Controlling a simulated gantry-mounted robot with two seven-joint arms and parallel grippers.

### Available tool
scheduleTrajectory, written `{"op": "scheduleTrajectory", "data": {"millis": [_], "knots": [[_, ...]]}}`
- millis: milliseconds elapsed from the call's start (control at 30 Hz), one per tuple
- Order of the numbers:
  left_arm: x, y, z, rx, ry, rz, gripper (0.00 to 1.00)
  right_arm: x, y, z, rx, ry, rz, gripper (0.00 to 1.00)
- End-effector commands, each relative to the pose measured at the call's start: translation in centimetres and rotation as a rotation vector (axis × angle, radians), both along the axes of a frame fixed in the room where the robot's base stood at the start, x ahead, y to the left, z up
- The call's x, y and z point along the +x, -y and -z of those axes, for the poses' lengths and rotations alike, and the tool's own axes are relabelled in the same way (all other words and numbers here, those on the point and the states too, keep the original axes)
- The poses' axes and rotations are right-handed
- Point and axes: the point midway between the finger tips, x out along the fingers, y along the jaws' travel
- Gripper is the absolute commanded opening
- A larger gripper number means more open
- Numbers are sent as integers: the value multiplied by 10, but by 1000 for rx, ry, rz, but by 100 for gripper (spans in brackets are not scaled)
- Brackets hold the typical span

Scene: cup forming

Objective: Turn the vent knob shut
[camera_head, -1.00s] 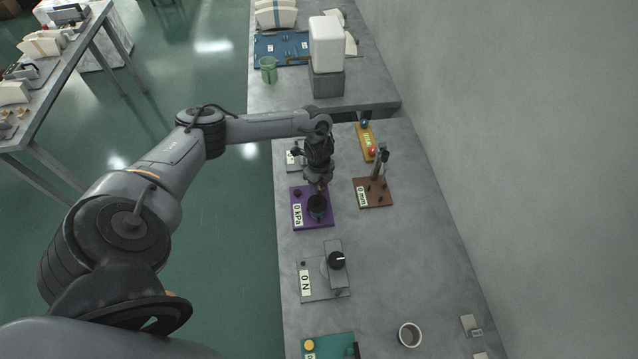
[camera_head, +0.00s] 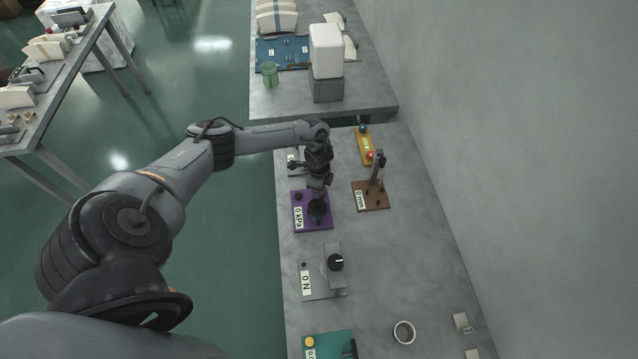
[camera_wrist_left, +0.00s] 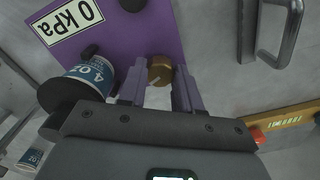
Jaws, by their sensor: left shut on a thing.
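A purple board (camera_head: 325,223) with a "0 kPa" display (camera_head: 298,217) lies on the grey bench. It also fills the top of the left wrist view (camera_wrist_left: 110,35). A small brass knob (camera_wrist_left: 160,70), which looks like the vent knob, sits at the board's edge. My left gripper (camera_head: 318,187) is over the far side of this board. In the wrist view its fingers stand on either side of the knob, shut on it. A blue cylinder marked "4 OZ" (camera_wrist_left: 92,74) stands beside the left finger. The knob is hidden in the head view. My right gripper is not shown.
A brown board (camera_head: 372,203) with an upright post stands close to the right. A yellow bar (camera_head: 363,145) lies behind it. A grey force fixture (camera_head: 315,292) and a green board (camera_head: 325,342) are nearer. A cup (camera_head: 404,332) stands front right, with clear bench behind it.

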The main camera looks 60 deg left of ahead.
Motion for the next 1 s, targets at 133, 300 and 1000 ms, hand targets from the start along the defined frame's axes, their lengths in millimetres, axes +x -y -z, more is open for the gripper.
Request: {"op": "scheduleTrajectory", "data": {"millis": [133,300,1000], "knots": [[-1,1,-6,-2,-2,-140,3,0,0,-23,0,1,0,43],[-1,2,-5,-3,-4,-302,3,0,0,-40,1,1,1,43],[-1,3,-3,-2,-3,-947,3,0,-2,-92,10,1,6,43]]}}
